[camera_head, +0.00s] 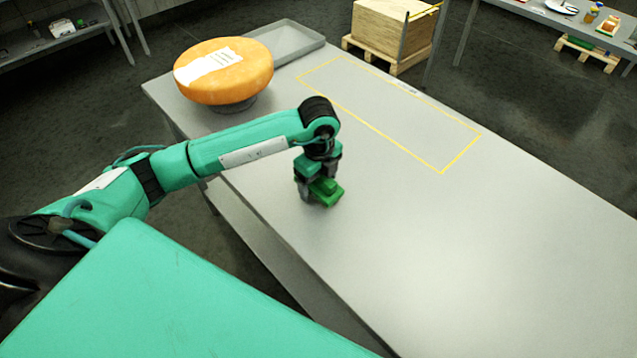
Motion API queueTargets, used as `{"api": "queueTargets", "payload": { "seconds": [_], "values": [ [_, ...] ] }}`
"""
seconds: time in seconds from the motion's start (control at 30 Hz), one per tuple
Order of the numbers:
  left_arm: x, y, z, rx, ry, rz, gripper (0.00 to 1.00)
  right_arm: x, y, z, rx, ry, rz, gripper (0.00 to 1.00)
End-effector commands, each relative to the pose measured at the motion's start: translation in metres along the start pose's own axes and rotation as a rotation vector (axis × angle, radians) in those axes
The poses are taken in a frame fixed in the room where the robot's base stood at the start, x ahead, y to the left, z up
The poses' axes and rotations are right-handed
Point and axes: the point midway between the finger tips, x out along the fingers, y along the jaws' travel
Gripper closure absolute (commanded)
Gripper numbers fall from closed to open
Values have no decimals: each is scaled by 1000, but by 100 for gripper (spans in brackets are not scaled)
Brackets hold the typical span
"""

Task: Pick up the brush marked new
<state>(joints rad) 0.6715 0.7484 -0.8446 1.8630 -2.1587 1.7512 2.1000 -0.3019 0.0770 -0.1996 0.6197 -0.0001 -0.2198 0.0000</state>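A small green block-like thing (329,195), which looks like a brush, is at my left gripper (319,184) over the near left part of the grey table. My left gripper points down, with dark fingers beside the green thing. I cannot tell whether the fingers press on it, or whether it rests on the table or is just above it. No "new" marking can be read on it. Part of it is hidden by the gripper. My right gripper is not in view.
A large orange cheese wheel (240,85) with a white label sits on a dark round stand at the table's far left. A grey tray (312,38) lies behind it. A yellow outlined rectangle (441,171) marks the tabletop. The table's right and front (480,270) are clear.

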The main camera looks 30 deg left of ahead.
Motion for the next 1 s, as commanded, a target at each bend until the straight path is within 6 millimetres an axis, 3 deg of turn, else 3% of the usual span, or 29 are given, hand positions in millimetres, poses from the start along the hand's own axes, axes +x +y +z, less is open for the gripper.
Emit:
{"api": "queueTargets", "payload": {
  "seconds": [0.03, 0.27, 0.67, 0.87, 1.0],
  "values": [
    [0, 0, 0, 0, 0, 0, 32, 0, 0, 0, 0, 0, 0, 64],
    [0, 0, 0, 0, 0, 0, 75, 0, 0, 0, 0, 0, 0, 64],
    [-8, 0, 0, 0, 1, -1, 75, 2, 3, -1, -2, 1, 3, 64],
    [-37, -1, 0, 0, 0, -6, 75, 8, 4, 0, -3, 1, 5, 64],
    [-72, -2, 0, 0, -1, -8, 75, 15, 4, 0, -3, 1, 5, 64]
  ]
}}
